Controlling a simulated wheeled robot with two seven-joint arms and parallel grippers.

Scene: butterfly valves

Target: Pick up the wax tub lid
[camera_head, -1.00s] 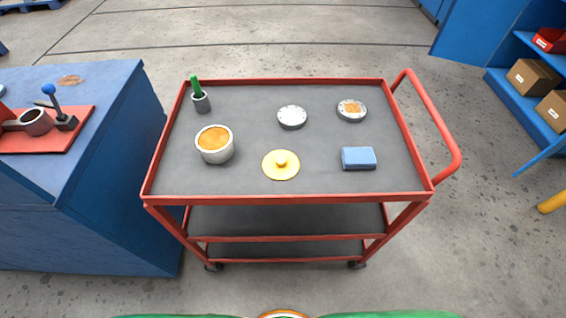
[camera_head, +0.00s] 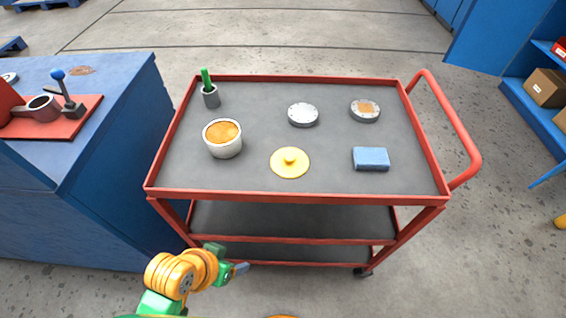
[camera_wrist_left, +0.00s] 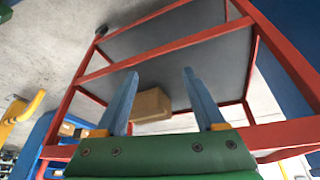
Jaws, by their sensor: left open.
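The wax tub lid (camera_head: 290,162) is a round yellow disc with a small knob. It lies flat near the front middle of the cart's top tray. The wax tub (camera_head: 222,140), a pale pot with orange wax inside, stands open to its left. My left gripper (camera_head: 238,269) is low in front of the cart, below the top tray and apart from the lid. In the left wrist view, its two blue fingers (camera_wrist_left: 158,100) are spread with nothing between them. The lid is not visible in that view. My right gripper is not in view.
The red-framed cart (camera_head: 300,197) also carries a cup with a green handle (camera_head: 211,94), two round flanges (camera_head: 303,115) (camera_head: 365,110) and a blue block (camera_head: 371,159). A blue bench (camera_head: 110,160) stands left. The cart's front rim lies between gripper and lid.

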